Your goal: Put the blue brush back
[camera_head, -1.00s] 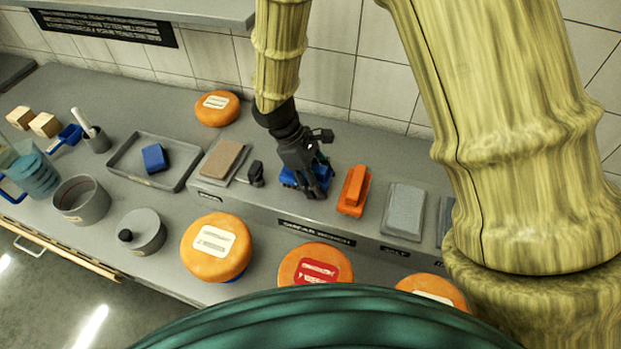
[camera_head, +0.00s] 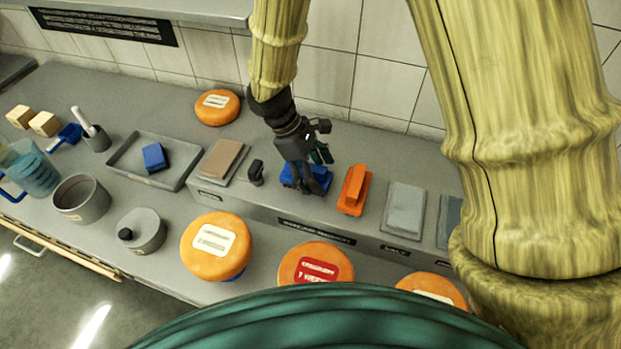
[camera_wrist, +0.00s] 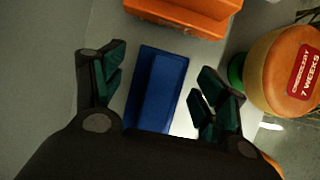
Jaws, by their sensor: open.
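The blue brush (camera_head: 317,180) sits on the raised grey bench, left of the orange brush (camera_head: 355,189). My gripper (camera_head: 308,186) is over the blue brush and partly hides it in the head view. In the wrist view, the blue brush (camera_wrist: 157,88) lies between the two spread fingers of my gripper (camera_wrist: 158,90), with a gap at each side. The orange brush (camera_wrist: 190,12) shows at the top of the wrist view. The fingers are open and hold nothing.
A small black item (camera_head: 256,172) stands left of my gripper, beside a brown block (camera_head: 223,157). A grey pad (camera_head: 404,208) lies further right. Orange cheese wheels (camera_head: 216,248) line the front. A grey tray (camera_head: 123,152) holds a small blue block (camera_head: 154,157).

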